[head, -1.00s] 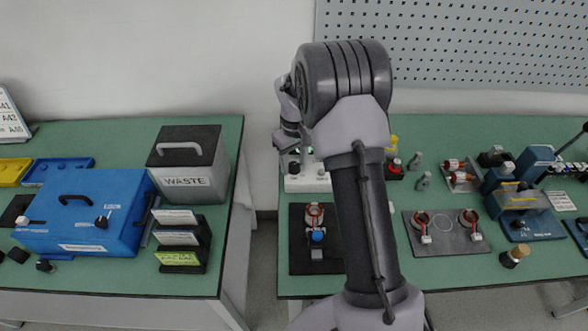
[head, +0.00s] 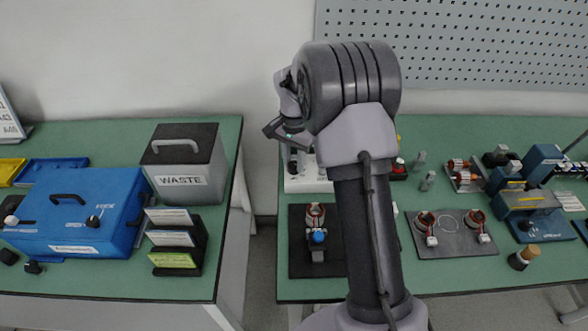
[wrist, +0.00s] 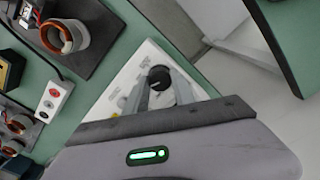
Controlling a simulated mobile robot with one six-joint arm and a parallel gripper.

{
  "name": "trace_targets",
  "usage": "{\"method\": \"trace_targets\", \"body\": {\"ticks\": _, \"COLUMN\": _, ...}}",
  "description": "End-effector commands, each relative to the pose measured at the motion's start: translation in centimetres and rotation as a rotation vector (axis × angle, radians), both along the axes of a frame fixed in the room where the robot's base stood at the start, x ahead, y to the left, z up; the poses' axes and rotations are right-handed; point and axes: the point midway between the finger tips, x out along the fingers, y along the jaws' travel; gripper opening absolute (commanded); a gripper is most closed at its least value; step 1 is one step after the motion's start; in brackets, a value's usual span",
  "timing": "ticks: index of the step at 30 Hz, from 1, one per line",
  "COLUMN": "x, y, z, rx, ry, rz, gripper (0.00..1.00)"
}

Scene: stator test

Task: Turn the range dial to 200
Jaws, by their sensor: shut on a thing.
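The range dial (wrist: 159,75) is a round black knob with a light pointer mark, on a white instrument panel (wrist: 118,88). My gripper (wrist: 159,87) is shut on the dial, with one grey finger on each side of it. The panel's small print is too small to read in the wrist view, so I cannot tell the number the pointer marks. In the head view the white instrument (head: 308,184) stands on the right bench, partly behind my arm. My gripper (head: 284,138) shows there above it, its fingertips hard to make out.
A WASTE bin (head: 188,178) stands on the other bench.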

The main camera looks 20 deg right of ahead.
Motion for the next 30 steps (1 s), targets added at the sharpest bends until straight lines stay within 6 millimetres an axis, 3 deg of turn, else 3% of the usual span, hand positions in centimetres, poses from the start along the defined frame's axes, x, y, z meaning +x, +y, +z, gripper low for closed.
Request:
{"method": "trace_targets", "body": {"ticks": 4, "x": 0.0, "y": 0.0, "z": 0.0, "rx": 0.000, "ry": 0.001, "rz": -0.003, "gripper": 0.04}}
{"method": "trace_targets", "body": {"ticks": 5, "x": 0.0, "y": 0.0, "z": 0.0, "rx": 0.000, "ry": 0.001, "rz": -0.003, "gripper": 0.32}}
{"method": "trace_targets", "body": {"ticks": 8, "x": 0.0, "y": 0.0, "z": 0.0, "rx": 0.000, "ry": 0.001, "rz": -0.002, "gripper": 0.49}}
{"method": "trace_targets", "body": {"ticks": 17, "x": 0.0, "y": 0.0, "z": 0.2, "rx": 0.000, "ry": 0.001, "rz": 0.000, "gripper": 0.49}}
{"method": "trace_targets", "body": {"ticks": 27, "x": 0.0, "y": 0.0, "z": 6.4, "rx": -0.001, "ry": 0.001, "rz": 0.000, "gripper": 0.49}}
{"method": "trace_targets", "body": {"ticks": 30, "x": -0.1, "y": 0.0, "z": 6.3, "rx": 0.000, "ry": 0.001, "rz": 0.000, "gripper": 0.49}}
